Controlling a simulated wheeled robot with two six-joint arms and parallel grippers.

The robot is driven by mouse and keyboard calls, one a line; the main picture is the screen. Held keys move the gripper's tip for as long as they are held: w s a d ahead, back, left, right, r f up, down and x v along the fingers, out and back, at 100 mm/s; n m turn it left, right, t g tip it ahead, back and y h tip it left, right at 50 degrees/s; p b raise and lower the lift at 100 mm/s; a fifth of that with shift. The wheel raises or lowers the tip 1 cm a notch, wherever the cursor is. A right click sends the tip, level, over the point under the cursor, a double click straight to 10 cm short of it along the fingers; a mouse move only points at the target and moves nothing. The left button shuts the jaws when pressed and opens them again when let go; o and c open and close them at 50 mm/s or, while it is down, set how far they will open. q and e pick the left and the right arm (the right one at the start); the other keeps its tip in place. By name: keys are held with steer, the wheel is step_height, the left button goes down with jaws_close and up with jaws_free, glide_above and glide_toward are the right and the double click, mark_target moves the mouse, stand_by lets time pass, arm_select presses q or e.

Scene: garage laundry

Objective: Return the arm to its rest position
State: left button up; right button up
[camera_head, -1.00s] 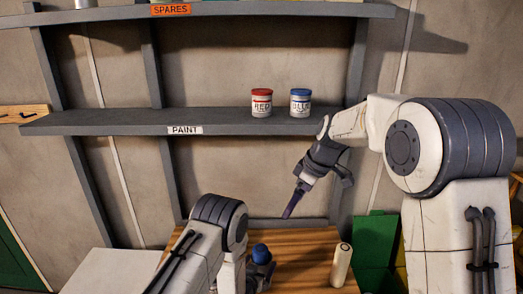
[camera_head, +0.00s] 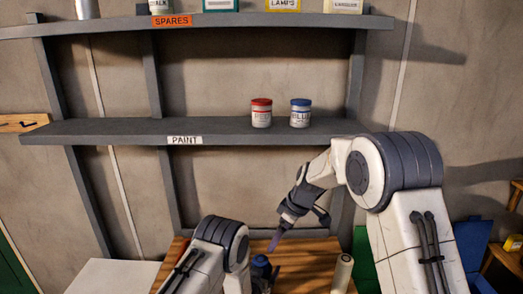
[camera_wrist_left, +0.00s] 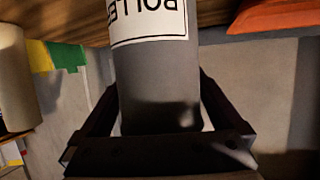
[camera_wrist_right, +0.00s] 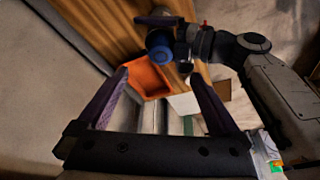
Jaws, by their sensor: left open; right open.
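My right gripper (camera_head: 276,238) hangs below the paint shelf, its fingers pointing down toward the wooden bench (camera_head: 308,258). In the right wrist view its jaws (camera_wrist_right: 157,78) are apart with nothing held between them. My left gripper (camera_wrist_left: 160,118) is low at the bench, mostly hidden behind its own arm in the head view. Its open fingers stand on both sides of a grey container (camera_wrist_left: 155,82) with a white label, partly read as "ROLLE". A blue-topped object (camera_head: 261,262) shows beside the left arm; it also shows in the right wrist view (camera_wrist_right: 160,44).
A red-lidded jar (camera_head: 261,114) and a blue-lidded jar (camera_head: 300,114) stand on the PAINT shelf (camera_head: 100,132). Several boxes stand on the SPARES shelf (camera_head: 110,27) above. A pale roll (camera_head: 342,273) stands on the bench. An orange bin (camera_wrist_right: 148,80) shows in the right wrist view.

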step_height(320, 180, up, 8)
stand_by(0.4)
steer(key=shift+s+r, duration=0.1)
steer(key=shift+s, duration=0.05)
